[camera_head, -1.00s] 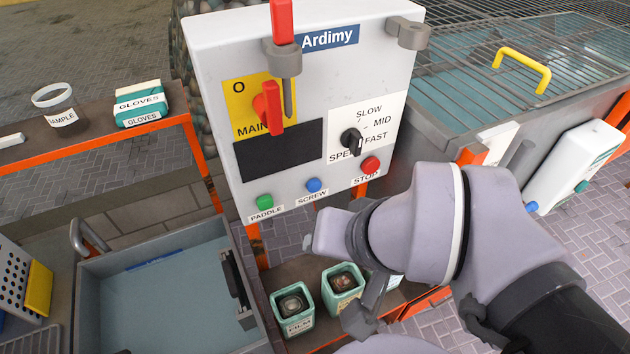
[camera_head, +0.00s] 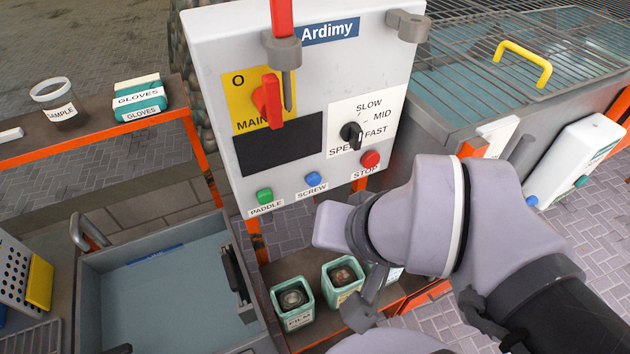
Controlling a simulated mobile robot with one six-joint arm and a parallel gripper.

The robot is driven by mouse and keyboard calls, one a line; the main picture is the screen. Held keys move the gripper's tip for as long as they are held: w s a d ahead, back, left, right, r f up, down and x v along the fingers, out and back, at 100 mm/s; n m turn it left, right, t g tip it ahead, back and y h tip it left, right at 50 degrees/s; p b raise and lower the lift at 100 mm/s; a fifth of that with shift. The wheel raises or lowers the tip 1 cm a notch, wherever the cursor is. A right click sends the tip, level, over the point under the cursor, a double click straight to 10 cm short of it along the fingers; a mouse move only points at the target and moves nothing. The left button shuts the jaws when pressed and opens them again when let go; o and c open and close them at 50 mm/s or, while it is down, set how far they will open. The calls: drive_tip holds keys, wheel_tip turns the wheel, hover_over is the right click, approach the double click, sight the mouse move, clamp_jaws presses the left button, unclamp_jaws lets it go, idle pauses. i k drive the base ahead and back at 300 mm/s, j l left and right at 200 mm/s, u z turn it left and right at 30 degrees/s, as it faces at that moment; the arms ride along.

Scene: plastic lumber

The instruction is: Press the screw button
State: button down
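The blue screw button (camera_head: 313,179) sits on the lower edge of the white control panel (camera_head: 215,60), above its SCREW label. The green paddle button (camera_head: 264,195) is to its left and the red stop button (camera_head: 370,159) to its right. My lilac-grey arm reaches in from the lower right. Its blunt front part (camera_head: 332,225) shows just below the panel, below and slightly right of the screw button in the picture, with a visible gap. I cannot make out my gripper's fingertips or whether they are open or shut.
The panel also has a red main switch (camera_head: 267,100), a black speed knob (camera_head: 351,135) and a red handle at its top. A water tank (camera_head: 130,285) is at left, a grated tank (camera_head: 480,90) at right.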

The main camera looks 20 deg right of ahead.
sight(314, 179)
drive_tip(key=k+j+z, duration=0.15)
drive_tip(key=j+z, duration=0.15)
drive_tip(key=k+j+z, duration=0.15)
drive_tip(key=j+z, duration=0.15)
drive_tip(key=k+j+z, duration=0.3)
drive_tip(key=i+j, duration=0.05)
drive_tip(key=j, duration=0.05)
